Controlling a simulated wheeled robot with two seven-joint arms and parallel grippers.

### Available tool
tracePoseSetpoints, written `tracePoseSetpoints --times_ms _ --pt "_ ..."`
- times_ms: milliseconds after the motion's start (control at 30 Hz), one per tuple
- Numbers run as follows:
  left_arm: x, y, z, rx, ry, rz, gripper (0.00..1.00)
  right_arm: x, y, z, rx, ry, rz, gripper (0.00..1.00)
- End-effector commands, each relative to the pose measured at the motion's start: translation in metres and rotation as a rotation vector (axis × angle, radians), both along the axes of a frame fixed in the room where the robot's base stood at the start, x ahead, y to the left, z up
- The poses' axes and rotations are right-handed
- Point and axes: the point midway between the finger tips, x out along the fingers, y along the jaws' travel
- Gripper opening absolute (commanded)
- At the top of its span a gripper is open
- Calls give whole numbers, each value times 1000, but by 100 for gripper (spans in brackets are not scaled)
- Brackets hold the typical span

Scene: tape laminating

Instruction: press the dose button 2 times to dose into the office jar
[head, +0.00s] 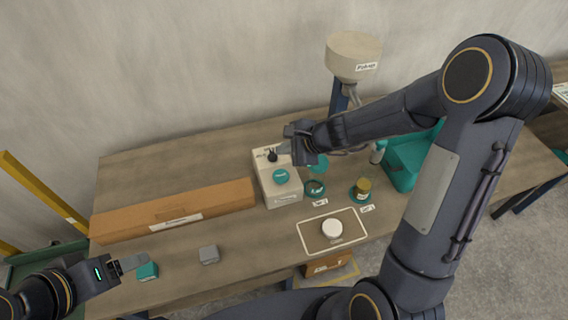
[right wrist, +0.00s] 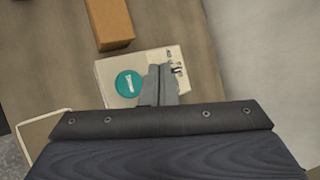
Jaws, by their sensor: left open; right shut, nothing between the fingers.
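A white dosing box (head: 287,197) stands mid-table with a round teal dose button (head: 280,176) on its face. The button also shows in the right wrist view (right wrist: 128,83). My right gripper (head: 285,148) is shut and empty, close above the box's back edge by a small black knob (head: 272,157); it looks apart from the button. An amber jar (head: 362,186) sits on a teal round base to the right; its label is too small to read, so I cannot tell if it is the office jar. My left gripper (head: 133,262) is open at the lower left.
A white lid (head: 332,228) lies on a bordered mat (head: 352,236). A long cardboard box (head: 170,208), a grey block (head: 209,254) and a teal block (head: 147,271) are at left. A beige hopper (head: 353,58) rises behind.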

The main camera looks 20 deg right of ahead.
Motion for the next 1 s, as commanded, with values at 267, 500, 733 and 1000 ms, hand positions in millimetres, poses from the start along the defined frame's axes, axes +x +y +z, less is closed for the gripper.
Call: tracePoseSetpoints --times_ms 267,500,733,1000 --pt "0 0 11 0 1 0 68 2 1 2 -6 -8 11 0" --pt "0 0 10 0 1 0 68 2 1 2 -5 -9 11 0" --pt "0 0 -2 0 1 0 68 2 1 -11 -7 -8 12 0" --pt "0 0 -32 0 1 0 68 2 1 -47 -6 -7 11 0"
